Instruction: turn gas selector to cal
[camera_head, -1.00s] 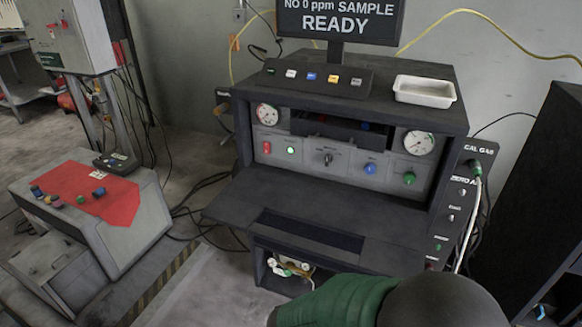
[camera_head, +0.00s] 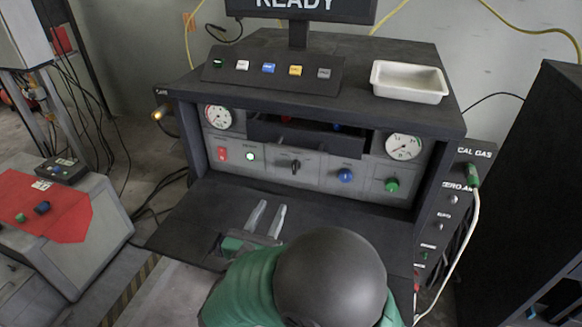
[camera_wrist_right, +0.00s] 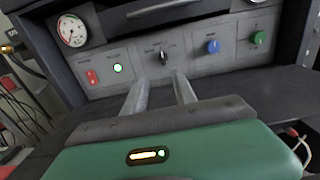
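The gas selector looks to be the black knob (camera_head: 295,166) at the middle of the grey front panel (camera_head: 321,174). It also shows in the right wrist view (camera_wrist_right: 163,57), straight beyond the fingertips; its labels are too small to read. My right gripper (camera_head: 267,204) is open and empty, its two pale fingers apart, over the dark shelf below and in front of the knob. In the right wrist view the gripper (camera_wrist_right: 158,80) points at the panel, and no contact with the knob shows. My left gripper is not in view.
A red switch (camera_head: 222,154), a lit green button (camera_head: 250,156), a blue knob (camera_head: 345,175) and a green knob (camera_head: 392,185) share the panel. The dark shelf (camera_head: 190,220) juts out below. A white tray (camera_head: 409,82) sits on top. A white hose (camera_head: 466,230) hangs at right.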

